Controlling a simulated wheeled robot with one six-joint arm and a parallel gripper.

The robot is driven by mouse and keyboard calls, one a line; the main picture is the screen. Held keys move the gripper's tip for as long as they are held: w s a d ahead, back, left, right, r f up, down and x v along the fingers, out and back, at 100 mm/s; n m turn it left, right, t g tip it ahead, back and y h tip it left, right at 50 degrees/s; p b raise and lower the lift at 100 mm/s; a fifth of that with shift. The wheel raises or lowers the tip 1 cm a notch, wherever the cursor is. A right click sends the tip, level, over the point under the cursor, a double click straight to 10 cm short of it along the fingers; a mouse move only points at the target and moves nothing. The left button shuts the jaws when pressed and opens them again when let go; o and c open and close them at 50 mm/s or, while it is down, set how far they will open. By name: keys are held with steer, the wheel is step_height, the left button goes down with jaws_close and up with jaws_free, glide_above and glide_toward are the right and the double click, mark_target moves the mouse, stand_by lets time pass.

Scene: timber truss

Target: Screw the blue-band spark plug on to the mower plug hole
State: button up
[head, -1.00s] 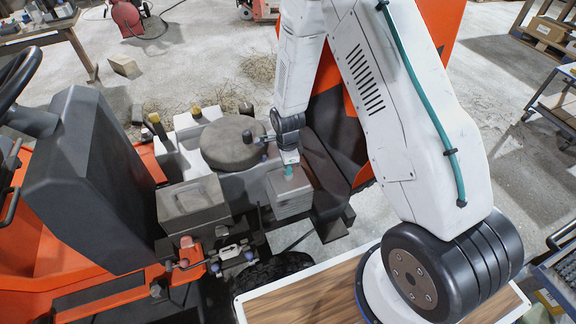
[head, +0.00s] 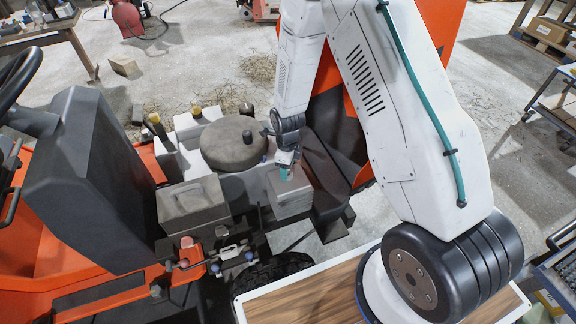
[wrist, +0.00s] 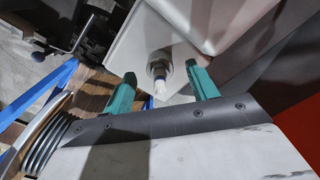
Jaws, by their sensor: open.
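In the wrist view a spark plug (wrist: 159,85) with a white tip and a metal hex stands in the hole of the pale engine block (wrist: 128,50). No blue band can be made out on it. My gripper (wrist: 160,70) is open, with one teal finger on each side of the plug and a gap to both. In the head view my gripper (head: 285,172) is at the small grey block (head: 290,196) of the mower engine. The plug is hidden there by the gripper and is too small to see. How deep the plug sits in the hole cannot be told.
A wood-topped table (head: 310,292) is in front. A trolley (head: 555,100) stands at the far right. Open floor lies behind the mower.

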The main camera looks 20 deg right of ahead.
steer(key=shift+r, duration=1.75)
steer(key=n, duration=0.8)
steer(key=shift+n, duration=0.4)
steer(key=n, duration=0.4)
steer(key=shift+s, duration=0.1)
steer(key=n, duration=0.5)
